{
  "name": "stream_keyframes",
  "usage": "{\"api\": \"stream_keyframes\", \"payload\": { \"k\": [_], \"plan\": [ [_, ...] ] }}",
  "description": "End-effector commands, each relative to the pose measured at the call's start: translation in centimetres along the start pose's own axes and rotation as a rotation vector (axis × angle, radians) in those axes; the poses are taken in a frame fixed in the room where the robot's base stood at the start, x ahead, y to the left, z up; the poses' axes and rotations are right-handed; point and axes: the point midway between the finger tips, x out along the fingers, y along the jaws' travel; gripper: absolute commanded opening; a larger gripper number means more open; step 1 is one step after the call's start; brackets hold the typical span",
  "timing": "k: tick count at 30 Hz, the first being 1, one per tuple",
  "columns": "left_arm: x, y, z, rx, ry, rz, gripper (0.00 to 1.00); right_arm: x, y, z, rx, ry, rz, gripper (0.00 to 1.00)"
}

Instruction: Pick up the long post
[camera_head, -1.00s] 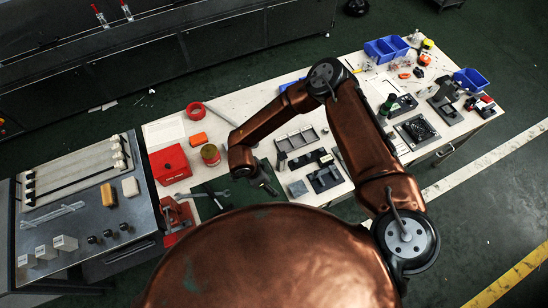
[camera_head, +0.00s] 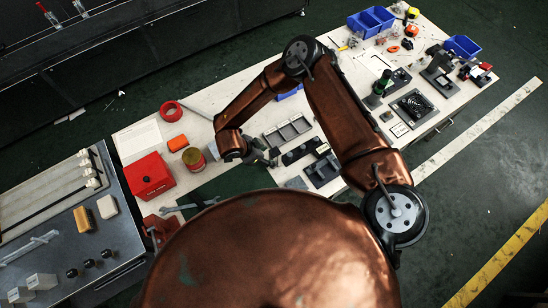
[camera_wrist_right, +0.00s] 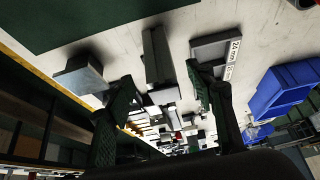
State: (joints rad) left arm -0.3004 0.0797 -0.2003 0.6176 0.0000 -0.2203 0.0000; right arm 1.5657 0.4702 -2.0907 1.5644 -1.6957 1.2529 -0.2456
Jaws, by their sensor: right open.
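A long grey post (camera_wrist_right: 158,58) shows in the right wrist view, between a grey block (camera_wrist_right: 82,75) and a labelled tray (camera_wrist_right: 215,48). My right gripper (camera_wrist_right: 160,80) is open, its dark fingers on either side of the post's line of view. I cannot tell how far the post is from the fingertips, and nothing is clearly held. In the head view the right gripper (camera_head: 263,154) is over the bench, just left of the dark parts (camera_head: 301,152) and the compartment tray (camera_head: 287,132). The post is hard to pick out there. My left gripper is not in view.
A red box (camera_head: 150,176), a round tin (camera_head: 194,159) and a wrench (camera_head: 190,206) lie left of the right gripper. Blue bins (camera_head: 370,21) and small fixtures (camera_head: 414,106) stand on the right of the bench. A metal table (camera_head: 65,240) is at lower left.

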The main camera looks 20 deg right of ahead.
Motion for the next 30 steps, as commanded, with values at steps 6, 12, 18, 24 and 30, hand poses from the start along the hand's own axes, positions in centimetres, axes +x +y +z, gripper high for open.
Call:
{"api": "stream_keyframes", "payload": {
  "k": [6, 12, 18, 24, 30],
  "plan": [
    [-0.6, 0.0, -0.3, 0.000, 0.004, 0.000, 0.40, 2.0, 0.0, 0.0, -0.006, 0.000, -0.001, 0.50],
    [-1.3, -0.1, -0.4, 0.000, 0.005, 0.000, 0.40, 5.0, 0.0, -0.5, -0.004, 0.001, 0.000, 0.50],
    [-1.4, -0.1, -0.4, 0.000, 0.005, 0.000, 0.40, 6.5, 0.0, -0.5, -0.002, 0.000, 0.000, 0.50],
    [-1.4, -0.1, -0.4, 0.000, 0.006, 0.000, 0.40, 6.6, 0.0, -0.6, -0.001, 0.000, 0.000, 0.49],
    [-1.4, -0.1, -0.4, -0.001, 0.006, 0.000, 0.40, 6.6, 0.0, -0.6, -0.001, 0.000, 0.000, 0.35]
  ]
}}
